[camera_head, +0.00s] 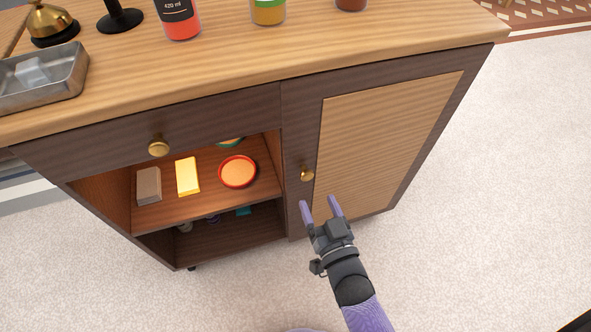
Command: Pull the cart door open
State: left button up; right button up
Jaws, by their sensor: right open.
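The cart (200,110) has a light wood top and a dark frame. Its door (385,140), a light panel in a dark frame, is on the right half and looks shut. A round brass knob (307,174) sits on the door's left edge. My right gripper (320,206) is open and empty, just below the knob and in front of the door's lower part. Its purple fingers look apart from the knob. My left gripper is not in view.
The open shelf on the left holds a red-rimmed bowl (238,172), a yellow block (187,176) and a grey block (148,186). Above it is a drawer with a brass knob (158,148). Bottles and a metal tray (40,80) stand on top. The carpet (490,200) to the right is clear.

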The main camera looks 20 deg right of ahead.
aim_at(308, 179)
jog(key=w+b, duration=0.1)
jog(key=w, duration=0.2)
jog(key=w+b, duration=0.2)
jog(key=w, duration=0.2)
jog(key=shift+a+f, duration=0.1)
jog(key=shift+f, duration=0.1)
jog(key=shift+w+r, duration=0.1)
jog(key=shift+w, duration=0.1)
jog(key=shift+r, duration=0.1)
jog(key=shift+c, duration=0.2)
jog(key=c, duration=0.5)
grip_shut()
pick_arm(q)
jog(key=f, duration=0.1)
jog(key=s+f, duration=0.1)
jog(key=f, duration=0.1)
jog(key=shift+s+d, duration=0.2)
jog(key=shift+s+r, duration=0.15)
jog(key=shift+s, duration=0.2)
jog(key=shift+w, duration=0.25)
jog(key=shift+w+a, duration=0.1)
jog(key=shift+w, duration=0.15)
